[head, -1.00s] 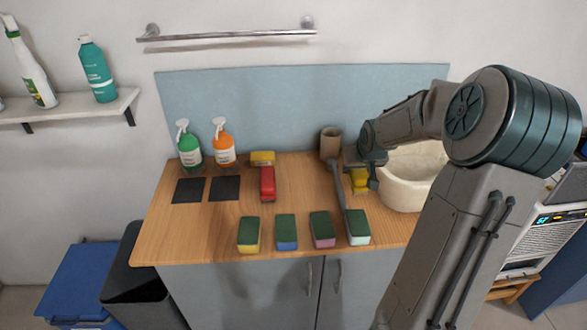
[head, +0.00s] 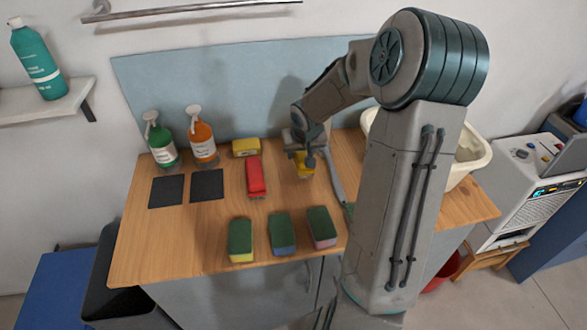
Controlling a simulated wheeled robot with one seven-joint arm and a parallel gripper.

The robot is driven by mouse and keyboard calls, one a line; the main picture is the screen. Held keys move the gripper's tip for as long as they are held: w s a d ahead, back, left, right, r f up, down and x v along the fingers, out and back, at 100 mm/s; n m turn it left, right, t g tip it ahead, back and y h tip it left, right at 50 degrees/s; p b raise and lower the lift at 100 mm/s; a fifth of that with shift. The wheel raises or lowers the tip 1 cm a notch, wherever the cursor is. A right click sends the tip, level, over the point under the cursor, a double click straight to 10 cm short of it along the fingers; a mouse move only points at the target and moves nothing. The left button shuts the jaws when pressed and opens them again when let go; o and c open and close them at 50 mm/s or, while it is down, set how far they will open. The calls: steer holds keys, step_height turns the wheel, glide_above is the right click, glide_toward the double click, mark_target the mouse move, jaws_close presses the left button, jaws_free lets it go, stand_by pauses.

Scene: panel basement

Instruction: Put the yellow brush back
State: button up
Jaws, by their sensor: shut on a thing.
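The yellow brush (head: 304,169) is at my gripper (head: 304,155), near the back of the wooden counter. My gripper is shut on it and hides its upper part. I cannot tell whether it touches the counter. A red brush-like block (head: 256,178) lies to the left of it. A yellow block (head: 246,147) lies behind the red one, near the back edge.
Several green-topped sponges, one (head: 240,240) at left, line the counter's front (head: 190,230). Two dark square pads, one (head: 207,184) nearer the middle, lie before green (head: 160,142) and orange (head: 202,140) bottles. A pale basin (head: 470,150) is partly behind my arm.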

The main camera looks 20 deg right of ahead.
steer(key=shift+a+f, duration=0.4)
steer(key=shift+a, duration=0.2)
steer(key=shift+a+f, duration=0.35)
steer(key=shift+a, duration=0.25)
steer(key=shift+f+b, duration=0.6)
steer(key=shift+f, duration=1.35)
steer(key=shift+f, duration=0.1)
steer(key=o, duration=0.9)
steer(key=shift+o, duration=0.2)
